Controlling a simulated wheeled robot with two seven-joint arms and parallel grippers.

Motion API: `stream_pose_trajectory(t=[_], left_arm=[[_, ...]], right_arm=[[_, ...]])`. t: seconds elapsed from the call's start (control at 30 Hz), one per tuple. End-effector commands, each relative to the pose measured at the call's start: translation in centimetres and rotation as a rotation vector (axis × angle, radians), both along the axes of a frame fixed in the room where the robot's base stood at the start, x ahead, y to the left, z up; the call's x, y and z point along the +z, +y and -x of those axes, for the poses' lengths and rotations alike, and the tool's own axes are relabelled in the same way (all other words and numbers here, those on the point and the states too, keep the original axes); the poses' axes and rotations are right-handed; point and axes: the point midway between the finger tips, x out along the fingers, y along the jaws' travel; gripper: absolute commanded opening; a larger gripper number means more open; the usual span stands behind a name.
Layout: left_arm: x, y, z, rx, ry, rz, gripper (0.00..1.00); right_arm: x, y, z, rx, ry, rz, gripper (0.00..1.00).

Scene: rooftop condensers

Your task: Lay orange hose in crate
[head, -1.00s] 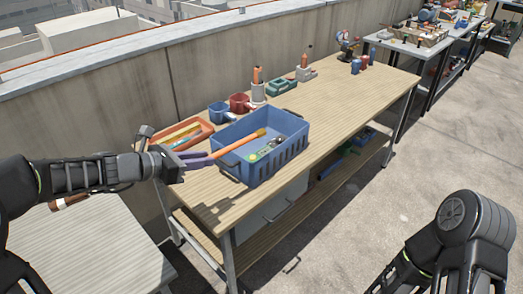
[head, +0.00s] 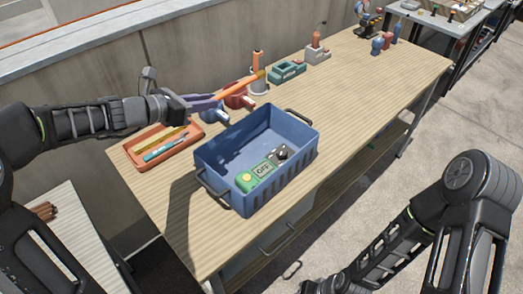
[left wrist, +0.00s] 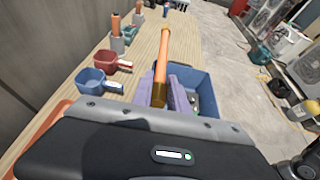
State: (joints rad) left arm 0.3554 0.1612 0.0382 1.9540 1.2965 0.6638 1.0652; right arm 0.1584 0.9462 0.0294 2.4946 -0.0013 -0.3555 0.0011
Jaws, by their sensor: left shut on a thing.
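The orange hose (head: 240,81) is a short, straight orange length. My left gripper (head: 206,102), with purple fingers, is shut on its near end and holds it up in the air. The hose points right and slightly up, in front of the red and blue pots in the head view. In the left wrist view the hose (left wrist: 163,55) sticks out from between the fingers. The blue crate (head: 218,190) stands on the wooden bench, right of and below the gripper. A green and black device (head: 262,170) lies in it; the rest of its floor is bare. My right gripper is out of view.
An orange tray (head: 133,158) with pens sits left of the crate. A red pot (head: 238,100), a blue pot (head: 213,114) and a green block (head: 288,70) stand behind it. The bench (head: 350,95) is clear to the crate's right.

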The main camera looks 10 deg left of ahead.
Motion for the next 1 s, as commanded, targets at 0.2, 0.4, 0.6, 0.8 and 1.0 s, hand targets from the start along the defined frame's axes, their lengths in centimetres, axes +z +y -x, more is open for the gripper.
stream_pose_trajectory(t=[0.2,0.4,0.6,0.8,1.0], left_arm=[[0.1,0.0,0.0,0.0,-0.001,0.001,0.0],[-0.7,0.0,0.0,0.0,0.002,0.003,0.0],[-4.2,0.0,0.1,0.0,0.004,0.002,0.0],[-6.2,0.0,0.0,-0.001,-0.001,0.001,0.0],[-6.2,0.0,0.0,-0.001,-0.001,0.0,0.0]], right_arm=[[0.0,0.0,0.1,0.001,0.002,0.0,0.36],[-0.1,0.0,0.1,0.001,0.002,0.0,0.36],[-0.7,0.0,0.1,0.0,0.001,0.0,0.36],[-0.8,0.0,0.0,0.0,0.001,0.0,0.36],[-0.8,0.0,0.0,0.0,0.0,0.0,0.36]])
